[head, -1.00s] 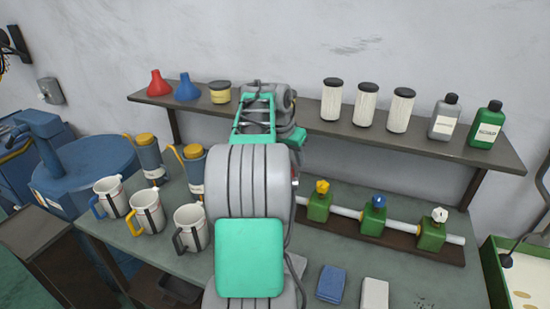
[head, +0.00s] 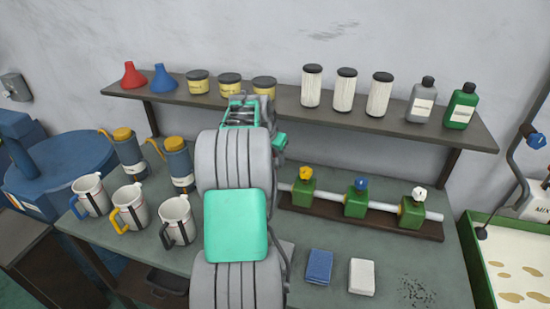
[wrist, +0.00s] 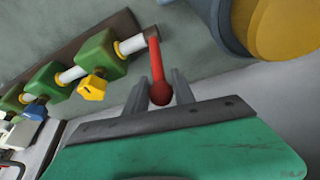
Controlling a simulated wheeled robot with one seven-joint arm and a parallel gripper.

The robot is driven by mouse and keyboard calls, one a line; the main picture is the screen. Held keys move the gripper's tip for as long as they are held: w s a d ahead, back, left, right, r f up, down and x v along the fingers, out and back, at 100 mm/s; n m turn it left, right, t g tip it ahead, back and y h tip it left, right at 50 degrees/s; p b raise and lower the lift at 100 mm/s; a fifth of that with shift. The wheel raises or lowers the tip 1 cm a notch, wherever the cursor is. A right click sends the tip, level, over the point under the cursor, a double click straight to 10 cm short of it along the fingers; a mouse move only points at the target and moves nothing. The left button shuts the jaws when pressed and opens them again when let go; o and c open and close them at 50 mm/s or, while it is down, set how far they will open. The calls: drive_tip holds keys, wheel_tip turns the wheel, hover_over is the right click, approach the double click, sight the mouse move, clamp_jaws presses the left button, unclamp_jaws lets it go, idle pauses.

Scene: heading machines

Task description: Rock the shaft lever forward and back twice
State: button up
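The red shaft lever (wrist: 156,62) shows in the wrist view, with a round red knob at its near end. Its other end meets the end of a pale shaft (wrist: 133,44) that runs through green valve blocks. My gripper (wrist: 160,78) has its two grey fingers on either side of the knob, with narrow gaps visible, so it looks open around the knob. In the head view my arm hides the lever and my gripper; the shaft (head: 333,200) emerges to the right of my arm.
Green valve blocks (head: 355,204) with yellow, blue and white knobs stand on the bench (head: 400,258). Mugs (head: 128,207) and blue canisters (head: 178,164) stand left of my arm. A shelf (head: 400,122) with filters and bottles runs behind. Blue and white blocks (head: 319,266) lie in front.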

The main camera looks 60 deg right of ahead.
clamp_jaws()
idle(1.1)
